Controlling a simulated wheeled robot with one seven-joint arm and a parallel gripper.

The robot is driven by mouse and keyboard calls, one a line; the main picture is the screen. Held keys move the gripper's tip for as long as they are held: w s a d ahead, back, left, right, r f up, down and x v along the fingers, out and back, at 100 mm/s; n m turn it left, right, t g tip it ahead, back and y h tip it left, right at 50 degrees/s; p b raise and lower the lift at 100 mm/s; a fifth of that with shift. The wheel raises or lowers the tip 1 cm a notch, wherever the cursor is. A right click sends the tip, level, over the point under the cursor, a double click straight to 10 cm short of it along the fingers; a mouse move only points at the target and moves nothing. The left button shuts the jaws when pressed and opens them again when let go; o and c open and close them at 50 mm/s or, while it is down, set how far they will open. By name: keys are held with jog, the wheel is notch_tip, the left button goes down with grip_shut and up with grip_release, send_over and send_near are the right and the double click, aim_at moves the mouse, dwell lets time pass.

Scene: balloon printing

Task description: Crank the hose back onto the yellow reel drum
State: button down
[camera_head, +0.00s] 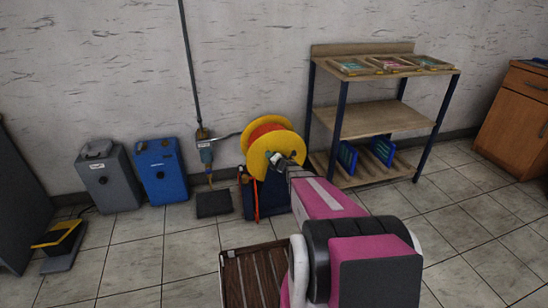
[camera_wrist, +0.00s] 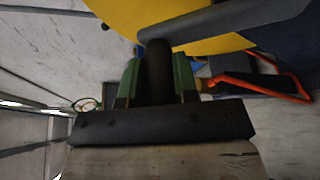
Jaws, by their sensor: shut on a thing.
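The yellow reel drum (camera_head: 256,159) stands by the wall in the middle of the head view, with red hose (camera_head: 268,131) wound between its yellow flanges. It also fills the top of the wrist view (camera_wrist: 190,18). The orange-red hose end (camera_head: 256,200) hangs down in front of the blue stand and shows at the right in the wrist view (camera_wrist: 262,88). My gripper (camera_wrist: 158,75) is at the drum's near face, its green fingers shut on a dark upright crank handle (camera_wrist: 157,62). A grey crank arm (camera_wrist: 225,22) runs from the handle across the yellow flange.
A wooden shelf (camera_head: 376,121) with dark legs stands close to the right of the reel. Grey (camera_head: 108,178) and blue (camera_head: 163,172) boxes stand to the left. A dark flat box (camera_head: 214,203) lies on the floor beside the reel. A slatted brown surface (camera_head: 250,277) is in front.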

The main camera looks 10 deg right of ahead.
jog(key=shift+a+f, duration=0.4)
jog(key=shift+a, duration=0.05)
dwell(0.3)
jog(key=c, duration=0.9)
grip_release()
jog(key=v, duration=1)
jog(key=shift+s+d, duration=0.2)
jog(key=shift+s, duration=0.2)
